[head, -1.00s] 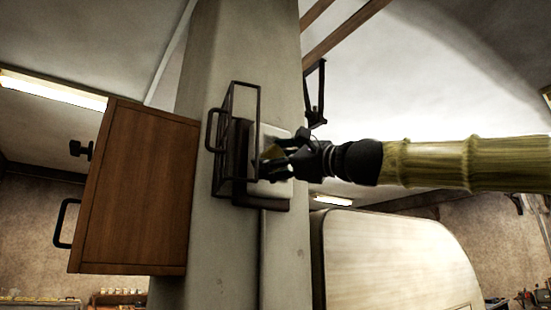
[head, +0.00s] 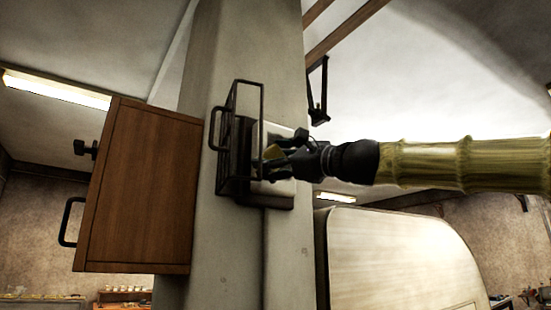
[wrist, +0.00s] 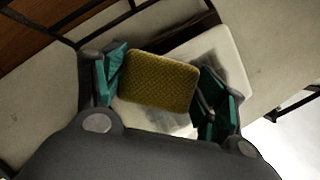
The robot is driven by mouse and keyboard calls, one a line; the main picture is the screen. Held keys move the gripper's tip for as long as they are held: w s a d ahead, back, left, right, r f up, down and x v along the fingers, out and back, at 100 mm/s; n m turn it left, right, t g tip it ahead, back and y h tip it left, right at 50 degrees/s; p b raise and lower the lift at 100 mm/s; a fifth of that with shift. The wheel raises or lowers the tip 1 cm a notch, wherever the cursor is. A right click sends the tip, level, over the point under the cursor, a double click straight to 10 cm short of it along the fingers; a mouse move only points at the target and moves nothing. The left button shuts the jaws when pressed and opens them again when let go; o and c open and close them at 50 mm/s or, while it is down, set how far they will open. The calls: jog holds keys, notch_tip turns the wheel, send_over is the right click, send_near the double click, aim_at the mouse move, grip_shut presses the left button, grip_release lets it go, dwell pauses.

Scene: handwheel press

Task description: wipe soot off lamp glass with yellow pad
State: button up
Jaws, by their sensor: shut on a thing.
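The yellow pad (wrist: 160,80) sits between the two fingers of my gripper (wrist: 165,88), which is shut on it. In the head view the lamp glass (head: 272,187) is partly hidden by my gripper. I cannot tell whether the pad touches the glass.
A dark metal frame (head: 262,100) surrounds the lamp on the concrete pillar (head: 235,240). A wooden cabinet door (head: 140,190) stands to the left. A black bracket (head: 317,90) is above my gripper. A large pale rounded panel (head: 400,255) is below my arm.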

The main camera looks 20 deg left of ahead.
jog(key=w+d+r+p, duration=0.2)
jog(key=w+d+p, duration=0.2)
jog(key=w+p, duration=0.1)
jog(key=shift+w+d+r, duration=0.2)
jog(key=shift+w+d, duration=0.15)
jog(key=shift+w, duration=0.2)
dwell(1.1)
jog(key=shift+s+a, duration=0.1)
jog(key=shift+s+a+b, duration=0.3)
jog(key=shift+s+a, duration=0.25)
jog(key=shift+s, duration=0.2)
jog(key=shift+s+a+b, duration=0.3)
jog(key=shift+s+a, duration=0.25)
jog(key=shift+s, duration=0.2)
